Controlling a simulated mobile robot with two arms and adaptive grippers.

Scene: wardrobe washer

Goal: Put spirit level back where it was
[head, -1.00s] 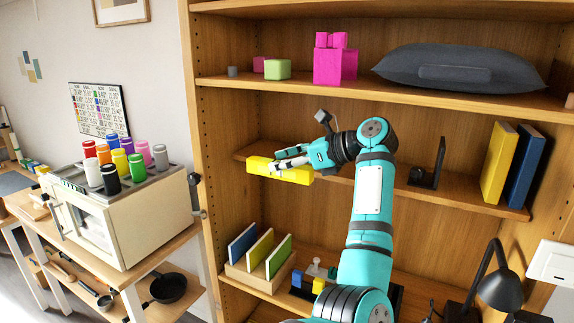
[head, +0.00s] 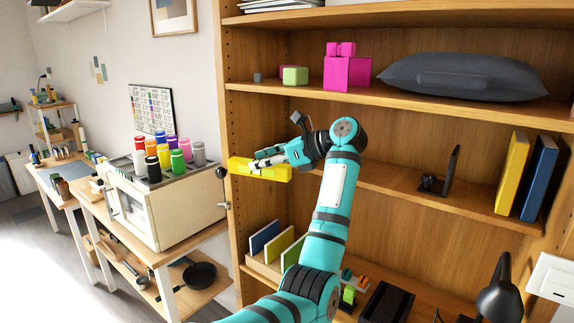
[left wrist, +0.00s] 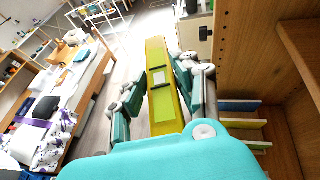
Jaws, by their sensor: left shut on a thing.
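The spirit level is a yellow bar (head: 258,170) with greenish windows. It lies roughly level in front of the wooden shelf unit, at the left side of the middle shelf. My left gripper (head: 270,159) is shut on it. In the left wrist view the spirit level (left wrist: 158,85) stretches lengthwise between the two fingers of my left gripper (left wrist: 160,80). My right gripper is not in view.
The upper shelf holds pink blocks (head: 346,72) and a dark cushion (head: 460,75). A cream toy oven (head: 165,205) carries several coloured cups.

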